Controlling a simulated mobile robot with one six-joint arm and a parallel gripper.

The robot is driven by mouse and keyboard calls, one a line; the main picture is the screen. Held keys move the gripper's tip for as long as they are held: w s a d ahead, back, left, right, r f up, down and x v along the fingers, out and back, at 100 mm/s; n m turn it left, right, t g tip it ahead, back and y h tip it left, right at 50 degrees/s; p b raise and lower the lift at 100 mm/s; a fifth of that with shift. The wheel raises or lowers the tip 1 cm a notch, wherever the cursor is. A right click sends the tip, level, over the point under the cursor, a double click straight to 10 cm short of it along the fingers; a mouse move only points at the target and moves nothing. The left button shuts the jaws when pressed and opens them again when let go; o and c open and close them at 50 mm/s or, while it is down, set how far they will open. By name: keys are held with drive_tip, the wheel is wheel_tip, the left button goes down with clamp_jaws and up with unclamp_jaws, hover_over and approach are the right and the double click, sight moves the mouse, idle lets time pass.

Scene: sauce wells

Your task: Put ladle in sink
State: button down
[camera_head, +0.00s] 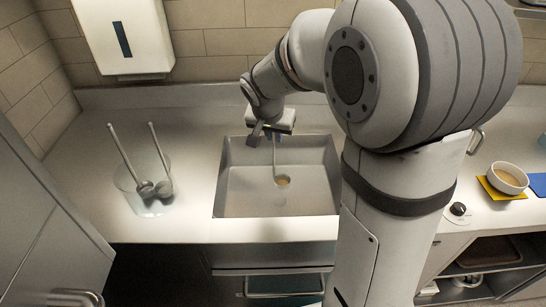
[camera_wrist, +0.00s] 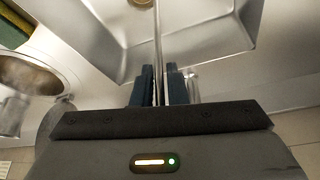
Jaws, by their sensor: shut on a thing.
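My gripper (camera_head: 268,130) is over the back part of the sink (camera_head: 235,195). It is shut on the thin metal handle of a ladle (camera_head: 275,155), which hangs down into the basin. In the wrist view, my gripper (camera_wrist: 161,75) has its two dark fingers on either side of the ladle handle (camera_wrist: 157,35), with the sink (camera_wrist: 215,25) beyond. A round, tan-centred shape shows at the handle's lower end. I cannot tell whether it is the ladle's bowl or the drain, nor whether the ladle touches the sink floor.
A clear container (camera_head: 150,205) with two ladles stands on the counter left of the sink. A white bowl (camera_head: 509,178) sits on a yellow mat (camera_head: 488,188) at the right. A dispenser (camera_head: 122,35) hangs on the back wall. Counter around the container is free.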

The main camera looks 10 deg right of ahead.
wheel_tip(320, 180, down, 8)
drive_tip(key=shift+f, duration=0.25)
drive_tip(key=shift+f+b, duration=0.35)
drive_tip(key=shift+b, duration=0.25)
drive_tip(key=shift+f+b, duration=0.3)
drive_tip(key=shift+b, duration=0.2)
drive_tip(key=c, duration=1.4)
unclamp_jaws()
drive_tip(key=shift+c, duration=0.2)
drive_tip(key=shift+r, duration=0.15)
